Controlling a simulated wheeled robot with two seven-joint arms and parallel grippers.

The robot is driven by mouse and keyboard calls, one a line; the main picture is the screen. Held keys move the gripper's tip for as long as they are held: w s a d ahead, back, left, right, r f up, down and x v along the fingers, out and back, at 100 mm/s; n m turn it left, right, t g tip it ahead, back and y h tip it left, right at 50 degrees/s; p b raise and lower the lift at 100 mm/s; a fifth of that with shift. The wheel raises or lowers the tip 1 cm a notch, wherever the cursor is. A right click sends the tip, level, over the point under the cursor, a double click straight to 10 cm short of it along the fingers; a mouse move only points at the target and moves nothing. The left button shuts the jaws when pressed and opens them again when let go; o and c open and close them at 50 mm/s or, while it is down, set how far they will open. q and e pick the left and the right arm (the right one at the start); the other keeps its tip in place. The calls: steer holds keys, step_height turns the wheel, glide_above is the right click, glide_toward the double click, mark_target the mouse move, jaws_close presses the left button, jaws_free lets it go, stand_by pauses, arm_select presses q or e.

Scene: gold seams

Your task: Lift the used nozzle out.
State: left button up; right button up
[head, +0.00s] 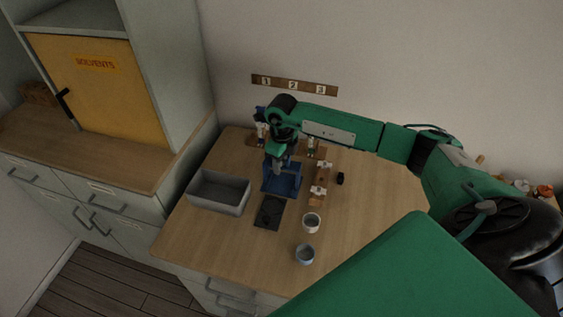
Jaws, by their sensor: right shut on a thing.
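My right gripper (277,168) points down at the blue stand (294,184), at its left back side. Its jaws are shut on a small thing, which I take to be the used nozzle. The jaws and wrist hide it almost wholly, and I cannot tell whether it still sits in the stand. The blue stand is on the wooden table (370,240). My left gripper is not in view.
A grey bin (218,208) and a dark mat (269,212) lie left and in front of the stand. A white cup (312,222) and a grey-blue cup (304,254) stand nearer. A wooden rack (319,193) with white pieces and a small black object (340,178) are to the right.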

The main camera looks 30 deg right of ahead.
steer(key=shift+r, duration=0.1)
steer(key=shift+r+p, duration=2.25)
steer(key=shift+r, duration=1.9)
